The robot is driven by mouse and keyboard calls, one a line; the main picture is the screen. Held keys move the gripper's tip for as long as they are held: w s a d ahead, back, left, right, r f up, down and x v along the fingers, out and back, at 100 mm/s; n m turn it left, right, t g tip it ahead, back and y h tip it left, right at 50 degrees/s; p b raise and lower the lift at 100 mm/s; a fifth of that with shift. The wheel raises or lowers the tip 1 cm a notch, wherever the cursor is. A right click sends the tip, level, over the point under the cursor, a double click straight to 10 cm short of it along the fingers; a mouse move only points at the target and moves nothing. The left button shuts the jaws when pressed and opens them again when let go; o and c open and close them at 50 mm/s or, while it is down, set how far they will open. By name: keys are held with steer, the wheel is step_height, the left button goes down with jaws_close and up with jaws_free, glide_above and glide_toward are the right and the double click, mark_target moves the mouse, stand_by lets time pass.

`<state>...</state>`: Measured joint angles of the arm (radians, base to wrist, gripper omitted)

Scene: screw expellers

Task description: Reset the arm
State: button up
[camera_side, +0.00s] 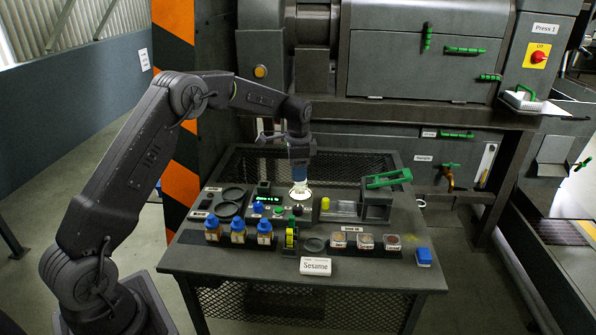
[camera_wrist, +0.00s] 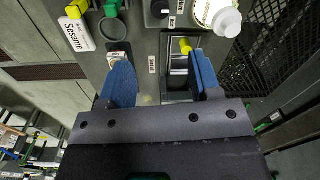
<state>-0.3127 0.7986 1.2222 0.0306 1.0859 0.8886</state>
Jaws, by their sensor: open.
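My gripper (camera_side: 300,168) hangs over the back middle of the work table (camera_side: 235,262), pointing down, with its arm reaching in from the left. In the wrist view my gripper (camera_wrist: 162,78) has its two blue fingers spread apart with nothing held between them. A white round container (camera_side: 300,190) stands just below the fingertips in the side view. In the wrist view the white container (camera_wrist: 218,16) lies beyond the fingers at the upper right, apart from them. A yellow knob (camera_wrist: 185,45) shows between and beyond the fingers.
Several blue-capped bottles (camera_side: 238,231) stand at the table's left front. A Sesame sign (camera_side: 315,266) is at the front edge. The press (camera_side: 420,60) stands behind; a striped pillar (camera_side: 175,95) is at left.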

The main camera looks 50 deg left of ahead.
steer(key=s+d+r+n+t, duration=0.1)
steer(key=s+d+r+n, duration=0.1)
steer(key=s+d+r, duration=0.5)
steer(key=s+d+r+n+t, duration=0.1)
steer(key=s+d+r+t, duration=0.1)
steer(key=s+d+r, duration=0.5)
steer(key=s+d+n+t, duration=0.1)
steer(key=s+d+n, duration=0.1)
steer(key=s, duration=0.8)
steer(key=s+d+r+n+t, duration=0.1)
steer(key=s, duration=0.8)
steer(key=shift+s+d+r+n, duration=0.3)
steer(key=shift+s+d+n, duration=0.1)
